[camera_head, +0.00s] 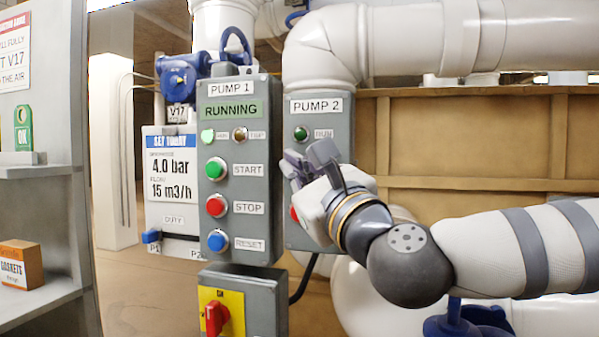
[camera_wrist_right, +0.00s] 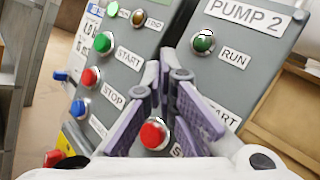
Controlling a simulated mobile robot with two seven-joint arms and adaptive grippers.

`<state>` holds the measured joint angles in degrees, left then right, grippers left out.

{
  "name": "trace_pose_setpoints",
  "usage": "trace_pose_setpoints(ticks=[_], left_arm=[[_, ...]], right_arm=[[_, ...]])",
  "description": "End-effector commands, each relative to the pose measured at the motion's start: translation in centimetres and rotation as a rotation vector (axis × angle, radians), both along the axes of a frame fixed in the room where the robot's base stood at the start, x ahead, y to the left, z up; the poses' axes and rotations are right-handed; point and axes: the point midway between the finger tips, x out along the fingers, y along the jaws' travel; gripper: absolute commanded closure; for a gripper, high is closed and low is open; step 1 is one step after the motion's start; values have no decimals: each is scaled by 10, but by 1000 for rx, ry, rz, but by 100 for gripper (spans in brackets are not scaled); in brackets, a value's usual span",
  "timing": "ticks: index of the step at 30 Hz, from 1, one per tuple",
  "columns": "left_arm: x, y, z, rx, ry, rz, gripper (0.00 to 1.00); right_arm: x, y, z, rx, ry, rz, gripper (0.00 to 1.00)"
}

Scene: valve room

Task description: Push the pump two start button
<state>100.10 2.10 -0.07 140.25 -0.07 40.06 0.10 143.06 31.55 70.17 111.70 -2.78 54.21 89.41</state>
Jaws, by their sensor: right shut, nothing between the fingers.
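The grey PUMP 2 panel (camera_head: 342,125) hangs right of the PUMP 1 panel. Its dark green RUN lamp (camera_head: 300,134) is near the top and also shows in the right wrist view (camera_wrist_right: 203,41). My right gripper (camera_head: 300,164) is shut and empty in front of the panel, below the RUN lamp. In the wrist view its purple fingers (camera_wrist_right: 172,78) cover the start button, and only part of the START label (camera_wrist_right: 222,118) shows beside them. The red stop button (camera_wrist_right: 153,133) shows below, between the finger links. Contact with the panel cannot be told. My left gripper is out of view.
The PUMP 1 panel (camera_head: 262,150), with green, red and blue buttons and a lit RUNNING sign, stands close to the left. Below it is a box with a red rotary switch (camera_head: 216,318). A white pipe (camera_head: 318,60) runs above. Shelves (camera_head: 45,230) stand far left.

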Motion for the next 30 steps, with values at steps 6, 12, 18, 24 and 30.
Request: trace_pose_setpoints(ticks=[6,12,18,24,30], left_arm=[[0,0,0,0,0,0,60],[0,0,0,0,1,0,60],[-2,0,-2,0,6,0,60],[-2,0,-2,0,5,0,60],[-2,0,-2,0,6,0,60]], right_arm=[[0,0,0,0,0,0,100],[1,0,0,0,0,0,100],[8,-3,-1,1,1,-1,100],[8,-3,0,0,0,0,100],[9,-3,0,0,0,0,100]])
